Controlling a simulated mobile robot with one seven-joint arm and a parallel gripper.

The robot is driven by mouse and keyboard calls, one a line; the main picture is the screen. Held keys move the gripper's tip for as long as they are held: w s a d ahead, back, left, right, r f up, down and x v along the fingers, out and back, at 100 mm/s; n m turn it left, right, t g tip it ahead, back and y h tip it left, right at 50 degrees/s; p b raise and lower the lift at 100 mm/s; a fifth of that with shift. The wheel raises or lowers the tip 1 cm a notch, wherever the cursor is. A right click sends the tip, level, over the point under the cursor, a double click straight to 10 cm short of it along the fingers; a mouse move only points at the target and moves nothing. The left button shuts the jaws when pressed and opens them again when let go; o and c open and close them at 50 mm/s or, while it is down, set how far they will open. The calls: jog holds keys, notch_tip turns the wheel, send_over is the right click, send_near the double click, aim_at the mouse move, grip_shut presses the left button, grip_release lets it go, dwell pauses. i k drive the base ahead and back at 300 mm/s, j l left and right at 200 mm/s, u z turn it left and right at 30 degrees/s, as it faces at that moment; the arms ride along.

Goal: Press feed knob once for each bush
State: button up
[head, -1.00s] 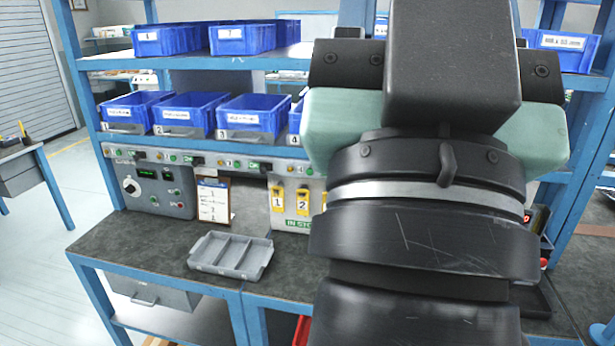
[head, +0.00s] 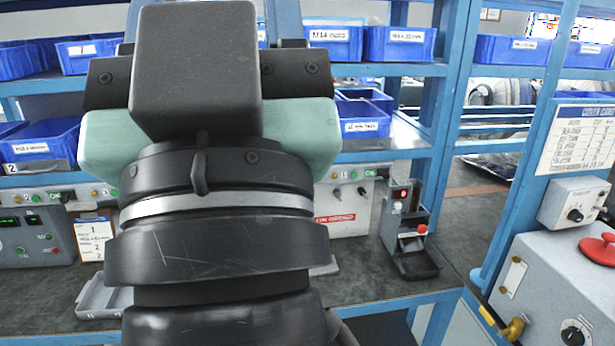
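My gripper (head: 196,75) fills the left middle, seen from behind. Its fingers are hidden by its own body, so I cannot see whether they are open or what is before them. A small grey feeder unit (head: 393,225) stands on the bench right of my gripper, apart from it. It has a small red display (head: 402,193), a red knob (head: 422,229) that looks like the feed knob, and a black tray (head: 415,265) at its foot. I cannot make out a bush anywhere. A clipboard (head: 94,238) with a sheet leans at the left; its writing is too small to read.
A grey compartment tray (head: 98,298) lies on the bench (head: 35,300), partly behind my arm. Blue labelled bins (head: 362,128) line the shelves. The bench around the feeder is clear.

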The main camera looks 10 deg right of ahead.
aim_at(421, 224)
jog(key=i+l, duration=0.6)
jog(key=l, duration=0.15)
jog(key=i+l, duration=0.65)
jog(key=l, duration=0.15)
jog(key=k+z, duration=0.05)
